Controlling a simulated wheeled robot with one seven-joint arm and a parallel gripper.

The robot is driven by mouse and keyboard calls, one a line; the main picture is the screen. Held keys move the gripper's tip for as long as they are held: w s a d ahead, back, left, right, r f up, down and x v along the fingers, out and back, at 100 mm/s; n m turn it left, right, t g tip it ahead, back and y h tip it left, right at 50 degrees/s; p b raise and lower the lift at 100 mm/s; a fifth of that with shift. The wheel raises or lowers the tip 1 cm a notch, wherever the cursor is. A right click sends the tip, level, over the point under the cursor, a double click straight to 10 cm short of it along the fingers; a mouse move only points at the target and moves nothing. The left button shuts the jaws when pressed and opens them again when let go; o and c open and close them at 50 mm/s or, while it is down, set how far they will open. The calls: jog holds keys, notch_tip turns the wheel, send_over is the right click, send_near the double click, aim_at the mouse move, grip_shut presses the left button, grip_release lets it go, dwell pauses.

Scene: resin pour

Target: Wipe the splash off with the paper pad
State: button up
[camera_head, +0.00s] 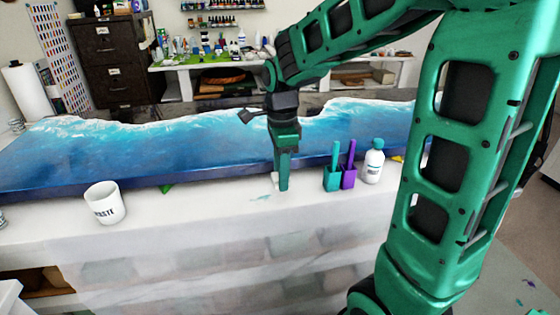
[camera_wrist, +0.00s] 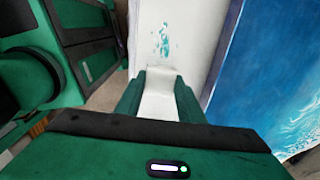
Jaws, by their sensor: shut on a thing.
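The teal splash (camera_head: 261,197) is a small smear on the white table covering, near the front edge of the blue resin slab. It also shows in the wrist view (camera_wrist: 163,42), ahead of the fingertips. My gripper (camera_head: 283,186) points down beside the splash, just to its right in the head view. In the wrist view, my gripper (camera_wrist: 160,80) is shut on the white paper pad (camera_wrist: 160,84), which sits between the green fingers. Only a small bit of the pad (camera_head: 276,183) shows in the head view. I cannot tell whether the pad touches the table.
A white waste cup (camera_head: 105,204) stands at the left. Teal (camera_head: 332,180) and purple (camera_head: 349,178) holders with sticks and a white bottle (camera_head: 374,163) stand to the right of my gripper. The blue resin slab (camera_head: 190,150) lies behind. The white covering between cup and splash is mostly clear.

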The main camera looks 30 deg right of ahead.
jog(key=shift+r, duration=1.95)
jog(key=shift+w+f, duration=0.1)
jog(key=shift+f, duration=0.05)
jog(key=shift+a, duration=0.1)
